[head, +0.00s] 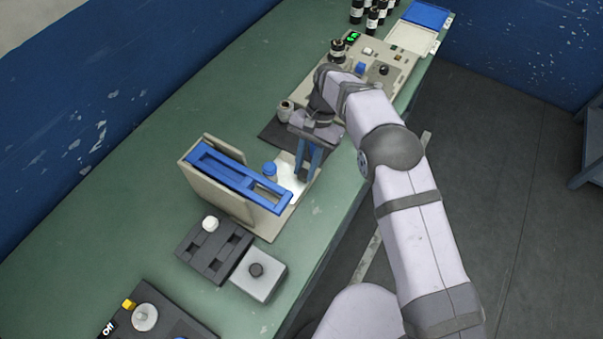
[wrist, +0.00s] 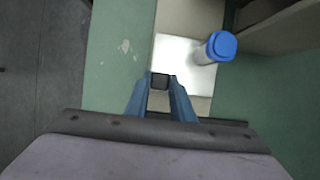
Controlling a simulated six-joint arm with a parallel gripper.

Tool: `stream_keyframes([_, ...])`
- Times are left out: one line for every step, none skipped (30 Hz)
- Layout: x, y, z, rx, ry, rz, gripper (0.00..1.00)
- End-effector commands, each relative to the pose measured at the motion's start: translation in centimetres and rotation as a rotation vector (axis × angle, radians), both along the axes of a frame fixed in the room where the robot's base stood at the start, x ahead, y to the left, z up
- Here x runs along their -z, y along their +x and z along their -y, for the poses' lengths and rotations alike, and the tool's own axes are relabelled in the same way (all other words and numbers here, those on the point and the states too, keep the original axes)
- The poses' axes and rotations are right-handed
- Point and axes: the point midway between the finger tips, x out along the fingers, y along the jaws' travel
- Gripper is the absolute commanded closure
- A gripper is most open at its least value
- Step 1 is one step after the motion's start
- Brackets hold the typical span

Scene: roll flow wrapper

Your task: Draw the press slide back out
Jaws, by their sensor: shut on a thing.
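The press is a beige stand with a blue slotted frame (head: 236,182) on top. The press slide seems to be the shiny silver plate (head: 287,178) low on its right side; it also shows in the wrist view (wrist: 184,76). A white bottle with a blue cap (wrist: 221,46) stands upright at the plate's right edge, its cap visible beside the stand (head: 269,170). My gripper (head: 306,176) points down at the plate's outer end. In the wrist view its blue fingers (wrist: 160,84) are shut on a small dark block, seemingly the slide's grip. The inner slide is partly hidden by the stand.
A control panel (head: 370,65) with dark bottles stands beyond my gripper. A dark tray (head: 214,250) with a white knob and a grey box (head: 258,271) sit nearer. The green bench's right edge is close, with open floor beyond.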

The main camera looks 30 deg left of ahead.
Motion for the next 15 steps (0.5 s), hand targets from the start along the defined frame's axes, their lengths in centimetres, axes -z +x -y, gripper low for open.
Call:
stream_keyframes([-0.14,0.1,-0.1,0.001,0.004,0.003,1.0])
stream_keyframes([-0.15,0.1,-0.1,0.001,0.004,0.003,1.0])
stream_keyframes([-0.16,0.1,-0.1,0.002,0.004,0.003,1.0])
stream_keyframes([-0.16,0.1,-0.09,0.002,0.004,0.003,1.0])
stream_keyframes([-0.17,0.1,-0.09,0.002,0.004,0.003,1.0])
stream_keyframes([-0.17,0.1,-0.09,0.002,0.004,0.003,1.0])
stream_keyframes([-0.17,0.1,-0.09,0.002,0.004,0.003,1.0])
stream_keyframes([-0.17,0.1,-0.09,0.002,0.004,0.003,0.76])
stream_keyframes([-0.16,0.1,-0.09,0.001,0.003,0.003,0.66])
stream_keyframes([-0.16,0.09,-0.08,0.001,0.003,0.003,0.59])
stream_keyframes([-0.15,0.08,-0.07,0.001,0.003,0.003,0.59])
stream_keyframes([-0.13,0.08,-0.06,0.001,0.002,0.003,0.59])
stream_keyframes([-0.12,0.07,-0.05,0.001,0.002,0.002,0.59])
stream_keyframes([-0.11,0.07,-0.04,0.001,0.002,0.002,0.59])
stream_keyframes([-0.09,0.06,-0.04,0.001,0.002,0.002,0.59])
